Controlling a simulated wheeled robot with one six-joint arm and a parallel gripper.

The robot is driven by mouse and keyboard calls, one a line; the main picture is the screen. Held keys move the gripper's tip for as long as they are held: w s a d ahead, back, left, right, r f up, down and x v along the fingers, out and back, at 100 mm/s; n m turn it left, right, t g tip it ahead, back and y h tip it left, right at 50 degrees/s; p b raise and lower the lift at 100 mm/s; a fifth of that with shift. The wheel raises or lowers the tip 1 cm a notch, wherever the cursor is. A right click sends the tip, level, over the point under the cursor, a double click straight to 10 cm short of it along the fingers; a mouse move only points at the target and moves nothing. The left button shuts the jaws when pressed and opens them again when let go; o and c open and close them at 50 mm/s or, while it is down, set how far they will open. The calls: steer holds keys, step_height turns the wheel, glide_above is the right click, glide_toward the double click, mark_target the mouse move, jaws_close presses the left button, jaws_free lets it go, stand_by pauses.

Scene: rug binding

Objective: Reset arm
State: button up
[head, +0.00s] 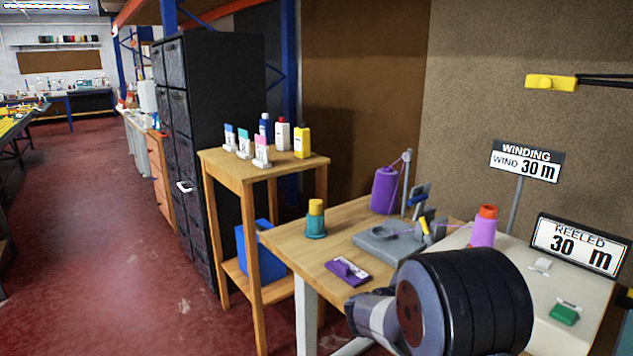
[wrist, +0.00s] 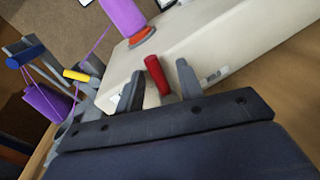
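My gripper (wrist: 159,67) shows in the wrist view with its two grey fingers apart. A red, rod-like part (wrist: 156,74) shows between the fingers, with gaps on both sides; I cannot tell how far beyond the fingertips it is. The fingers point toward a cream winder body (wrist: 205,40). In the head view my dark arm covers the front of the table, and the gripper's fingers are hidden. The purple cone (head: 483,228) with an orange-red top stands on the winder; it also shows in the wrist view (wrist: 124,16).
The wooden table (head: 300,245) holds a purple spool (head: 385,190), a grey fixture (head: 385,243), a teal pot (head: 316,222) and a purple tag (head: 347,271). The winding sign (head: 525,165) and reeled display (head: 577,246) both read 30 m. A side stand (head: 220,160) holds several bottles. Red floor is clear at left.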

steer(key=shift+s+d+f+m+y+b, duration=0.1)
steer(key=shift+s+d+m+y+b, duration=0.05)
steer(key=shift+m+b, duration=0.35)
steer(key=shift+s+d+f+m+y+b, duration=0.1)
steer(key=shift+s+m+y+b, duration=0.05)
steer(key=shift+m+b, duration=0.3)
steer(key=shift+r, duration=0.1)
